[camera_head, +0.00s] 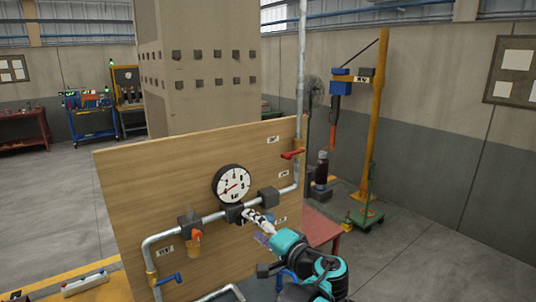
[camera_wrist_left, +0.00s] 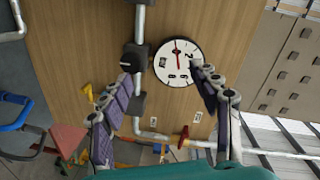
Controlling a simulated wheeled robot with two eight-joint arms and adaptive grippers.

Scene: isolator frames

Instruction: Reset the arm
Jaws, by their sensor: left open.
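My left gripper (camera_head: 254,219) is in front of the wooden panel (camera_head: 130,200), just below and right of the round white pressure gauge (camera_head: 232,185). My teal and black arm reaches up to it from the bottom of the head view. The gauge (camera_wrist_left: 178,61) and the grey pipe (camera_wrist_left: 139,65) show beyond the fingers. Whether a fingertip touches the pipe cannot be told. My right gripper is not in view.
The pipe (camera_head: 212,217) carries an orange valve (camera_head: 196,237), a blue handle (camera_head: 169,278) and a red handle (camera_head: 291,154). A red table (camera_head: 322,228) stands right of the panel. A yellow hoist post (camera_head: 376,110) stands farther right.

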